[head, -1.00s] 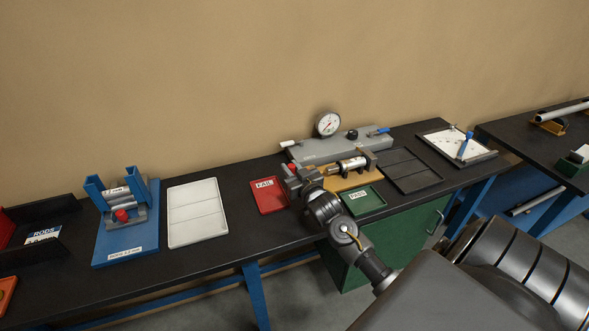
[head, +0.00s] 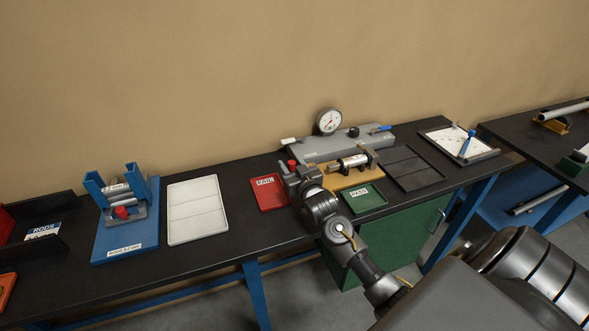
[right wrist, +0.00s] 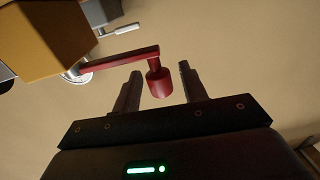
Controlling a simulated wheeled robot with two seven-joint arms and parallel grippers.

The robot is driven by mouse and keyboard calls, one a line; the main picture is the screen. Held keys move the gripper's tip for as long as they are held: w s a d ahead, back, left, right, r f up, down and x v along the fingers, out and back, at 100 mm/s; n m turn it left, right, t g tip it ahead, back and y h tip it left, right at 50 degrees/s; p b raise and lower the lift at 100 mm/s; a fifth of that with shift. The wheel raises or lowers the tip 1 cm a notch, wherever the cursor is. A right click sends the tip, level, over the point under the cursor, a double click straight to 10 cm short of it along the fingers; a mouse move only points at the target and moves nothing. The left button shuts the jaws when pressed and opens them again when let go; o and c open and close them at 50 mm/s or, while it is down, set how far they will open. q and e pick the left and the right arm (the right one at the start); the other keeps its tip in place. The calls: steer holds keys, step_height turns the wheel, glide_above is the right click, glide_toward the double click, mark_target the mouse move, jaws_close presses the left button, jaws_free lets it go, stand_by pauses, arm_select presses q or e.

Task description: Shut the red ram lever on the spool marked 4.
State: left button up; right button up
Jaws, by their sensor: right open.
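The red ram lever (right wrist: 125,57) shows large in the right wrist view, with a bar running from the ochre block (right wrist: 45,38) to a round red knob (right wrist: 159,84). My right gripper (right wrist: 160,72) is open, and the knob stands between its two fingers with gaps at both sides. In the head view my right gripper (head: 289,176) is at the left end of the ochre fixture (head: 345,178), with a bit of red (head: 292,163) beside it. A silver cylinder (head: 348,163) lies on this fixture. No number 4 is legible. My left gripper is not in view.
A grey gauge bench (head: 328,149) with a dial (head: 329,121) stands behind the fixture. A red FAIL tray (head: 270,194) lies left of my gripper and a green PASS tray (head: 364,199) lies right. A white tray (head: 197,211) is farther left.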

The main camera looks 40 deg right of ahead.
steer(key=s+a+b, duration=0.2)
steer(key=s+b, duration=0.1)
steer(key=s, duration=0.7)
steer(key=shift+s, duration=0.2)
